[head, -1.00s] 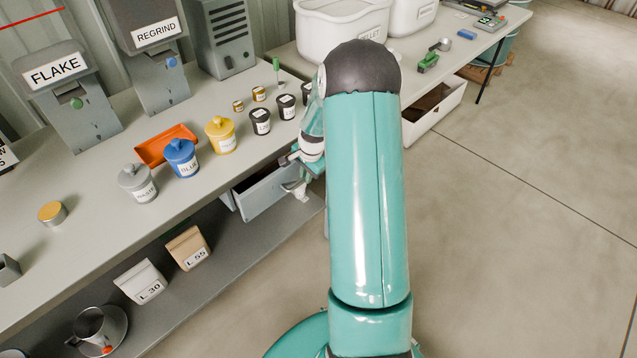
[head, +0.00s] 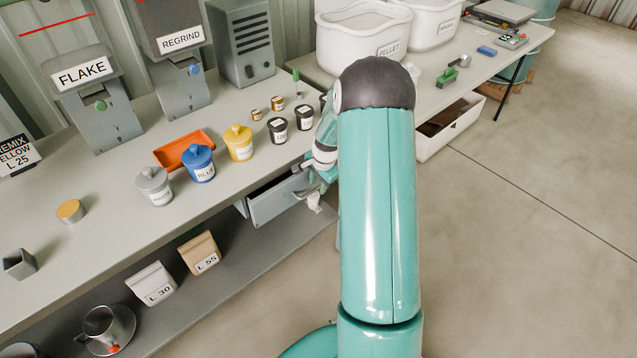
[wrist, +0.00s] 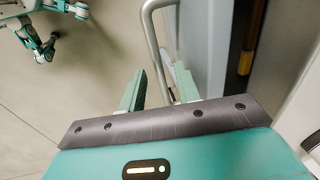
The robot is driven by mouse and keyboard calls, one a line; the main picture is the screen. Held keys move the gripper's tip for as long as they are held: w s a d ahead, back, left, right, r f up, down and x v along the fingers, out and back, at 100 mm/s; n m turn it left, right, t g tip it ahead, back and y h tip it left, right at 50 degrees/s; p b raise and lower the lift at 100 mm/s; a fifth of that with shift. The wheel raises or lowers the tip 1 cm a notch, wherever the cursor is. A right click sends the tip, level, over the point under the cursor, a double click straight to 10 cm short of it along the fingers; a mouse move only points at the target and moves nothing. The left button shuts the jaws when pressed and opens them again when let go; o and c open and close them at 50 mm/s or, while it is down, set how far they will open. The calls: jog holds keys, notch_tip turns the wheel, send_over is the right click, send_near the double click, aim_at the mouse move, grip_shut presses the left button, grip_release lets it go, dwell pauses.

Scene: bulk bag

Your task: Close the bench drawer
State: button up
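The bench drawer (head: 282,199) is grey and sits under the left bench's front edge. It is partly open, with a dark gap above its front. My gripper (head: 315,200) is at the right end of the drawer front, partly hidden by my arm. In the wrist view, a grey bar handle (wrist: 150,35) runs down between the two teal fingers of my gripper (wrist: 160,82). The fingers stand apart with a gap between them. Whether either finger touches the bar, I cannot tell. The grey panel beside the handle (wrist: 194,38) shows there too.
Jars, an orange tray (head: 184,150) and hoppers stand on the bench top (head: 120,190). Two labelled bins, L 30 (head: 152,284) and L 55 (head: 200,254), are on the lower shelf. A white drawer (head: 455,132) stands open under the right bench. The floor at right is clear.

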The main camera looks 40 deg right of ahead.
notch_tip(320, 180, up, 13)
jog(key=s, duration=0.2)
jog(key=shift+s+r, duration=0.2)
jog(key=shift+s, duration=0.05)
jog(key=shift+d, duration=0.1)
